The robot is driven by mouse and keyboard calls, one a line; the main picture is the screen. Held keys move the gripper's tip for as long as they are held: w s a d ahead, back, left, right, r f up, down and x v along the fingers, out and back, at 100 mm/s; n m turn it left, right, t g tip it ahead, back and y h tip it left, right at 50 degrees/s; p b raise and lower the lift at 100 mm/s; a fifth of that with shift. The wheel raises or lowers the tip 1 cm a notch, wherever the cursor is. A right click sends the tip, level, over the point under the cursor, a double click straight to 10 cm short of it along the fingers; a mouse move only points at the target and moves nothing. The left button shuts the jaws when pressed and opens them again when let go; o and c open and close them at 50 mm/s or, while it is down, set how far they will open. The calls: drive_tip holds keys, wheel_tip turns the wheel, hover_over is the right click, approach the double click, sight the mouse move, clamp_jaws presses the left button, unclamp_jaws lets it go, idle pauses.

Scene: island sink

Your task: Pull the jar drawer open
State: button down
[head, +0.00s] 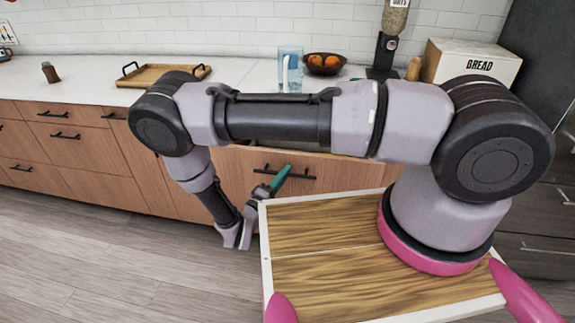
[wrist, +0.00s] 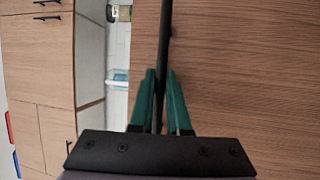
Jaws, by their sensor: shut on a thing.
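The drawer front (head: 312,167) is wood with a black bar handle (head: 303,177), below the counter in the middle of the head view. In the wrist view the same wood front (wrist: 245,75) fills the right side, with the handle (wrist: 164,35) running up the picture. My gripper (head: 282,177) has green fingers, which lie on either side of the handle in the wrist view (wrist: 160,85) and are shut on it. A gap beside the front shows pale and light-blue things inside or behind it; I cannot tell how far the drawer is out. My arm hides part of the drawer's top.
The counter (head: 240,72) holds a wooden tray (head: 165,75), a blue pitcher (head: 291,70), a fruit bowl (head: 326,66) and a bread box (head: 470,65). Other closed drawers (head: 75,145) stand to the left. Floor (head: 120,260) is clear at the lower left.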

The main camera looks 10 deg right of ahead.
drive_tip(key=shift+s+a, duration=0.25)
drive_tip(key=shift+s, duration=0.45)
drive_tip(key=shift+s+a, duration=0.2)
drive_tip(key=shift+s, duration=0.45)
drive_tip(key=shift+s+a, duration=0.25)
drive_tip(key=shift+s, duration=0.45)
drive_tip(key=c, duration=1.2)
unclamp_jaws()
drive_tip(key=shift+o, duration=0.2)
